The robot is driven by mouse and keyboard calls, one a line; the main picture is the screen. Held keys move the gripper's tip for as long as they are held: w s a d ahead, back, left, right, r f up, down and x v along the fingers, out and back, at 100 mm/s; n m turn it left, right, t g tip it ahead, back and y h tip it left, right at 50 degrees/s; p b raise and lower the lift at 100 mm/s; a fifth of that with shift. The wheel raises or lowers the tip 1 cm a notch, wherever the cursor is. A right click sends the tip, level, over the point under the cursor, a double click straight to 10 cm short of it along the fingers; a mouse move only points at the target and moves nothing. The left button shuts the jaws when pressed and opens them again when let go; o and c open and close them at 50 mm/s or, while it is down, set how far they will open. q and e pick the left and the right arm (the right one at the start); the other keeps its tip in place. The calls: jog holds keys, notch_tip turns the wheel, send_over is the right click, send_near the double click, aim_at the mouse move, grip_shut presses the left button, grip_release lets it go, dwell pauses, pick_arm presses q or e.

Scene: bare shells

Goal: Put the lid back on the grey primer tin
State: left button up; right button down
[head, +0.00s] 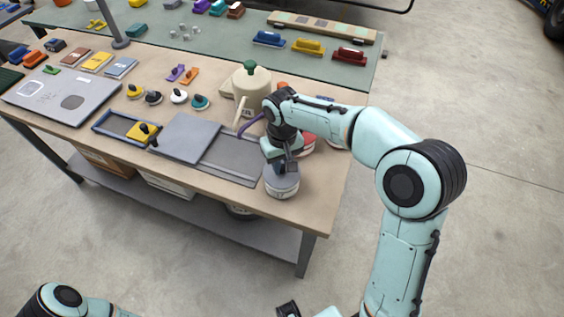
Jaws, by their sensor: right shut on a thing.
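The grey primer tin (281,189) stands near the front right corner of the brown-topped bench, with a pale label band around its side. My right gripper (283,167) points down right over the tin's top. It is shut on what looks like the grey lid (287,178), which is at the top of the tin. The fingers and wrist hide part of it, and I cannot tell whether the lid is seated or just above the rim. My left forearm shows at the bottom left, but its gripper is out of view.
A grey tray with a sliding panel (187,138) lies left of the tin. A cream canister with a green knob (251,88) and a red item (307,145) stand behind my right wrist. Several small knobbed tools lie further left. The bench's front edge is close to the tin.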

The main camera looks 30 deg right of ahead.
jog(key=shift+c, duration=2)
grip_release()
jog(key=shift+r+p, duration=2.05)
jog(key=shift+r, duration=1.45)
pick_arm(q)
jog(key=w+r, duration=0.3)
jog(key=r, duration=0.2)
jog(key=shift+w+r, duration=0.2)
jog(key=shift+w, duration=0.1)
pick_arm(e)
grip_shut()
